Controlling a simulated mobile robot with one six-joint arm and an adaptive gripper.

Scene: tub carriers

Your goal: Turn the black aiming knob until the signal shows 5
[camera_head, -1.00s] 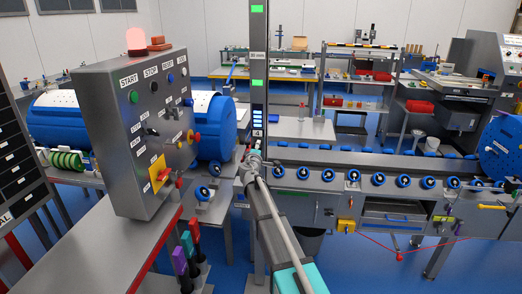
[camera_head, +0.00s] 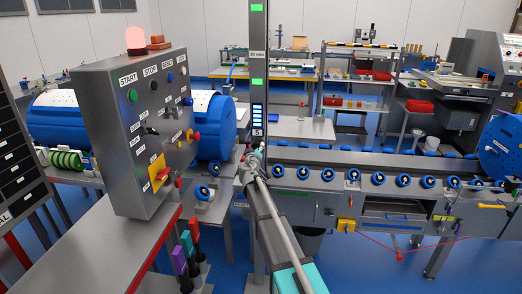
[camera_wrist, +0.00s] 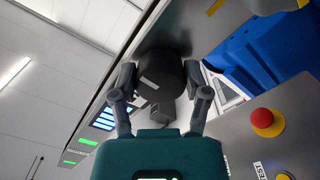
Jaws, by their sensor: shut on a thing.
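The black aiming knob (camera_wrist: 160,75) is in the upper middle of the wrist view, between the two fingers of my gripper (camera_wrist: 162,82). The fingers are shut on its sides. In the head view my gripper (camera_head: 251,160) is at the lower part of the grey signal post, and the knob is hidden there. The signal display (camera_head: 259,118) on the post shows a stack of several lit blue bars with a small digit below that looks like 5. The lit bars also show in the wrist view (camera_wrist: 104,118).
A grey control box (camera_head: 140,135) with a yellow-backed switch and buttons stands left of the post. A red emergency button (camera_wrist: 263,118) on a yellow base is right of my gripper in the wrist view.

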